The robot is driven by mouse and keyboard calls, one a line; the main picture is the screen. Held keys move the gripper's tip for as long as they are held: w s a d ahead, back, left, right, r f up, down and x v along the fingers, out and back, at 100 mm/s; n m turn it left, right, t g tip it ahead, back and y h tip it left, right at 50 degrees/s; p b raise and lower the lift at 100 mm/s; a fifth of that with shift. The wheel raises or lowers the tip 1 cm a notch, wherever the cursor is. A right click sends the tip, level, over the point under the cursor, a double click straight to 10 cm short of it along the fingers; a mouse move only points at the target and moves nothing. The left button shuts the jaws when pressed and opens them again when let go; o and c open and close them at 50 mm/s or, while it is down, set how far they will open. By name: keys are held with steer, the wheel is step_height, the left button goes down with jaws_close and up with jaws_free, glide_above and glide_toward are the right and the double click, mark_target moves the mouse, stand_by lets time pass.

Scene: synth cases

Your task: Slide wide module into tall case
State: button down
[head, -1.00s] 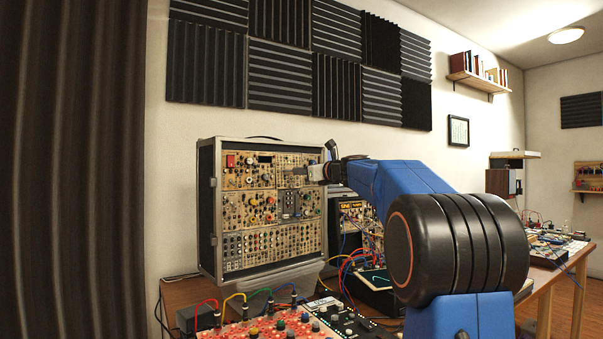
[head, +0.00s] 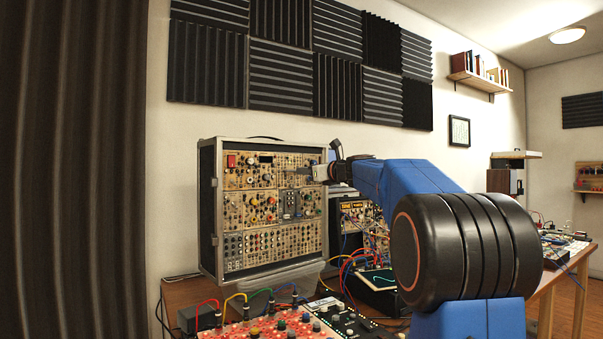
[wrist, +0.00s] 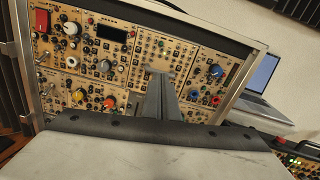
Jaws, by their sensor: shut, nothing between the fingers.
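The tall case (head: 207,205) stands upright on the table, left of centre in the head view, with rows of tan modules across its front. Its silver frame (wrist: 242,78) also shows in the wrist view. A grey panel (head: 289,203) sits in the middle row; I cannot tell whether it is the wide module. My gripper (head: 316,173) is in front of the case's upper right part. In the wrist view my gripper (wrist: 158,78) is shut and empty, its fingers pointing at the panels and hiding part of the middle row.
A smaller case (head: 352,212) with patch cables stands right of the tall case. A red panel with knobs (head: 265,328) and cables lies in front. A laptop (wrist: 262,80) is right of the case in the wrist view. The wall behind is clear below the foam panels.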

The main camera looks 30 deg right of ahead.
steer(key=s+d, duration=0.3)
steer(key=s, duration=1.4)
steer(key=shift+s, duration=0.35)
steer(key=shift+s, duration=0.1)
